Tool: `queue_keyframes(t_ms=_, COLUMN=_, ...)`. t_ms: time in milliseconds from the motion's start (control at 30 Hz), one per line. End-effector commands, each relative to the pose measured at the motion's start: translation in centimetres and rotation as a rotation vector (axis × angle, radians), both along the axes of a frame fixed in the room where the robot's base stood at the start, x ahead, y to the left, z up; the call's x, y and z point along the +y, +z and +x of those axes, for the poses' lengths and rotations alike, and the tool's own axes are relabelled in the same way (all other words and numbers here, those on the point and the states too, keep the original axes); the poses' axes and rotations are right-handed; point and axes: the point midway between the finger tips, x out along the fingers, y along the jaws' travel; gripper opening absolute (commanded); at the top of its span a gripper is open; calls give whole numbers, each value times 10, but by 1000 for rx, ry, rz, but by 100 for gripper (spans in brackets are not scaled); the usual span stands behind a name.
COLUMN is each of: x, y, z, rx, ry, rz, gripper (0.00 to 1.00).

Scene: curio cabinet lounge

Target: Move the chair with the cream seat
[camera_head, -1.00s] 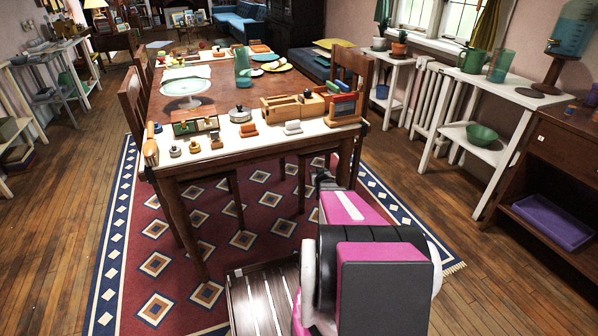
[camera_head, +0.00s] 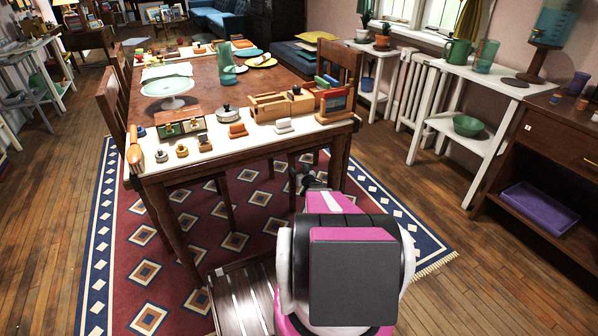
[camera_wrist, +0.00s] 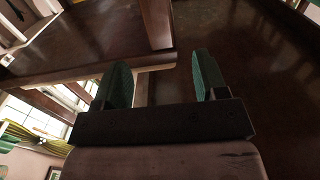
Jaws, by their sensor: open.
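Wooden chairs stand around the table (camera_head: 208,153). One chair back (camera_head: 340,68) rises at the table's right side, and another chair (camera_head: 111,104) stands at its left side. The table and the things on it hide most of their seats, and I cannot make out a cream seat. My gripper (camera_head: 304,176) is low near the table's front right corner, small and dark beyond my pink arm. In the wrist view my gripper (camera_wrist: 161,68) has its two green fingers apart with nothing held between them. Brown wooden surfaces and bars fill the view beyond them.
The table bears a cake stand (camera_head: 168,102), wooden boxes (camera_head: 282,105) and small items near its front edge. A patterned rug (camera_head: 112,250) lies below. White shelves with a green bowl (camera_head: 467,126) and a dark cabinet with a purple tray (camera_head: 540,208) line the right. Floor at left is open.

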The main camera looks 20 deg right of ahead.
Motion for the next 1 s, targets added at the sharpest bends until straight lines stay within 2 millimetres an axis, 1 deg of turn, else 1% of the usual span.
queue_keyframes(t_ms=167, x=0, y=-1, z=13, rx=0, ry=0, rz=0, gripper=66)
queue_keyframes(t_ms=267, x=0, y=-2, z=26, rx=1, ry=0, rz=0, gripper=66)
queue_keyframes(t_ms=600, x=2, y=-2, z=82, rx=0, ry=0, rz=0, gripper=66)
queue_keyframes(t_ms=700, x=2, y=-1, z=95, rx=0, ry=0, rz=0, gripper=66)
queue_keyframes(t_ms=833, x=3, y=-1, z=105, rx=1, ry=-1, rz=0, gripper=66)
queue_keyframes(t_ms=1000, x=4, y=0, z=107, rx=1, ry=-1, rz=0, gripper=66)
